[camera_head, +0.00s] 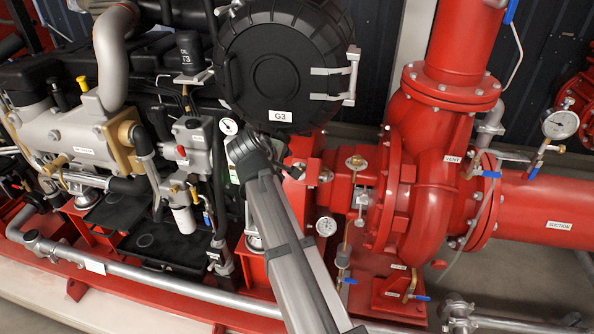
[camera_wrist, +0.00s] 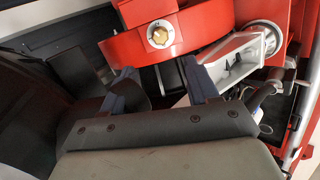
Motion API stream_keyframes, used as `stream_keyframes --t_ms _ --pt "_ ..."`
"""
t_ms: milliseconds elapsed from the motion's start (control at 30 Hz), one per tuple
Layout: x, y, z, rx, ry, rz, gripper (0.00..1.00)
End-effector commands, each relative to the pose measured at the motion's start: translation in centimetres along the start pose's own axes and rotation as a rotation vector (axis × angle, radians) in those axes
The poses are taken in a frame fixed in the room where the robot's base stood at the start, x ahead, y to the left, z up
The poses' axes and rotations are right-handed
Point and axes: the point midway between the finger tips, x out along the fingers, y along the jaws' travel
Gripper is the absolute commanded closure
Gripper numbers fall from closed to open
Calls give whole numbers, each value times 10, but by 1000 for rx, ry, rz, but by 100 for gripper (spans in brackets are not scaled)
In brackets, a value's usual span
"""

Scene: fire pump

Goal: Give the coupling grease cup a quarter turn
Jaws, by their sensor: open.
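In the wrist view, a round brass cup (camera_wrist: 160,35) with a pale marked ring around it sits on the front of a curved red housing (camera_wrist: 200,22). My gripper (camera_wrist: 161,82) is open, with its two dark blue fingers apart and nothing between them. The cup lies beyond the fingertips, about midway between them and clear of both. In the head view, my arm reaches up from the bottom to near the red coupling area, and its fingertips cannot be made out. Small brass fittings show there, one on top of the red bearing housing (camera_head: 340,190); which is the cup, I cannot tell.
The red pump casing (camera_head: 425,190) and suction pipe (camera_head: 550,208) stand to the right. A black round housing labelled G3 (camera_head: 275,70) is above my arm. Engine parts crowd the left. A pressure gauge (camera_head: 326,226) is right of my arm. A grey pipe (camera_head: 150,281) crosses the front.

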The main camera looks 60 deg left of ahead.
Motion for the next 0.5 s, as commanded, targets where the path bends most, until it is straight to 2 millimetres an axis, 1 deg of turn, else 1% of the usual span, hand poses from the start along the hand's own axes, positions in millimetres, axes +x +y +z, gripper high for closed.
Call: stream_keyframes --t_ms 167,500 --pt "18 1 0 -3 -3 -2 41" --pt "77 1 0 -1 -3 -2 41"
